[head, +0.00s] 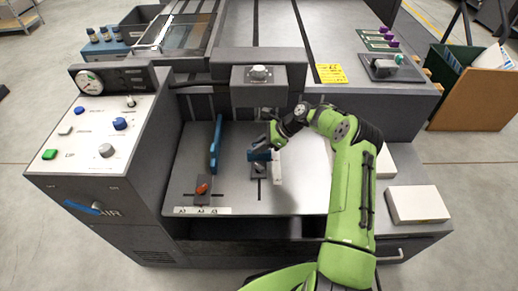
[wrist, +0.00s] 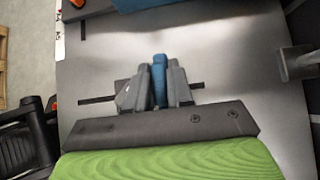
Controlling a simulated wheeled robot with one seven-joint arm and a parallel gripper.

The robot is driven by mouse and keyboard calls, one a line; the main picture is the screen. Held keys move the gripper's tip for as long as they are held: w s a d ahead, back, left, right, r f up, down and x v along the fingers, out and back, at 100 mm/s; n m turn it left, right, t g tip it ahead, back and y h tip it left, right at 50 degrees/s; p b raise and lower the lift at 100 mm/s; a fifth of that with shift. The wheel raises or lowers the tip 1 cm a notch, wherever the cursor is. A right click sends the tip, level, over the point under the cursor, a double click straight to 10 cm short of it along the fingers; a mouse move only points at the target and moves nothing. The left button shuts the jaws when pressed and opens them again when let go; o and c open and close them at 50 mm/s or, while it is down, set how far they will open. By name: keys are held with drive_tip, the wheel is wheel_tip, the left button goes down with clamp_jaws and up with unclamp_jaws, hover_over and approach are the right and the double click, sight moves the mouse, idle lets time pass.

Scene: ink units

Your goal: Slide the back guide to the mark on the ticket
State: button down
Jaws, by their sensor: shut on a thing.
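My gripper (head: 268,143) is low over the grey feed table and shut on a short blue guide (head: 259,155). In the wrist view the guide's blue top (wrist: 159,80) stands between the two grey fingers (wrist: 158,92). A dark slot line (wrist: 97,100) shows on either side of the fingers. A taller blue guide (head: 216,145) stands upright to the left, apart from my gripper. The yellow ticket (head: 331,73) lies on the machine top at the back right. Its writing is too small to read. The mark is not clear to me.
A control panel (head: 100,137) rises at left. The machine head (head: 259,76) overhangs behind my gripper. A white block (head: 418,205) lies at right.

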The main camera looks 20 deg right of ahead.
drive_tip(key=c, duration=1.1)
unclamp_jaws()
drive_tip(key=p+v, duration=0.4)
drive_tip(key=v, duration=1.1)
drive_tip(key=shift+d+r, duration=0.3)
